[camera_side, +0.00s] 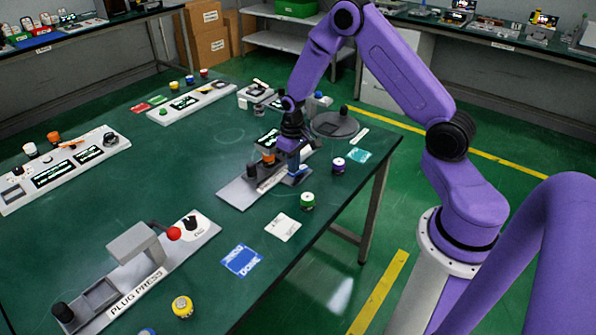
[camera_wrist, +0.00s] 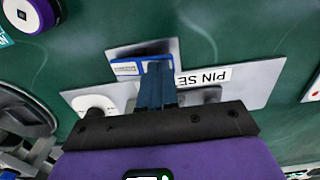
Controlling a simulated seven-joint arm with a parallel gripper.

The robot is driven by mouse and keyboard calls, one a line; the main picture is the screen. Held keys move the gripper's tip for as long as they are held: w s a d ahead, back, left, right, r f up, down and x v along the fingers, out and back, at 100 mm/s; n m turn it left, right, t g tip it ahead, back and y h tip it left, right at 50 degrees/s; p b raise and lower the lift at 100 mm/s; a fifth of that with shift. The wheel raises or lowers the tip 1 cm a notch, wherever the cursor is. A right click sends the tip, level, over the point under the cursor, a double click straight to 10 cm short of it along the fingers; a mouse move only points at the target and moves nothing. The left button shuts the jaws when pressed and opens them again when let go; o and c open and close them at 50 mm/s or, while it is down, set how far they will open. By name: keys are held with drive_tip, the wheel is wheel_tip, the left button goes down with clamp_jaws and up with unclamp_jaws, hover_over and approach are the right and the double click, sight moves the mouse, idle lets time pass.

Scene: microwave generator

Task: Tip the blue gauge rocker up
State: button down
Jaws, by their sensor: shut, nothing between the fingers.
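My gripper (camera_side: 298,174) is shut and empty, pointing down over the right part of a grey station plate (camera_side: 235,192). In the wrist view its dark blue fingers (camera_wrist: 158,68) are together, with the tips at the right part of a blue-edged piece (camera_wrist: 126,68), which looks like the blue gauge rocker. The fingers cover part of this piece. I cannot tell whether they touch it or how it is tilted. In the side view I cannot make the rocker out apart from my gripper.
A plug press station (camera_side: 120,290) is at the front left.

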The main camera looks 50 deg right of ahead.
drive_tip(key=shift+f, duration=0.45)
idle(0.3)
drive_tip(key=shift+r, duration=3.5)
drive_tip(key=s+a+r+n, duration=0.6)
drive_tip(key=s+a+r, duration=0.4)
drive_tip(key=s+a, duration=0.35)
drive_tip(key=s+r+n, duration=0.2)
drive_tip(key=s+n, duration=0.1)
drive_tip(key=s, duration=0.5)
drive_tip(key=s+a+r+n, duration=0.1)
drive_tip(key=s+r+n, duration=0.1)
drive_tip(key=s, duration=0.7)
drive_tip(key=shift+a+n, duration=0.25)
drive_tip(key=shift+n, duration=0.55)
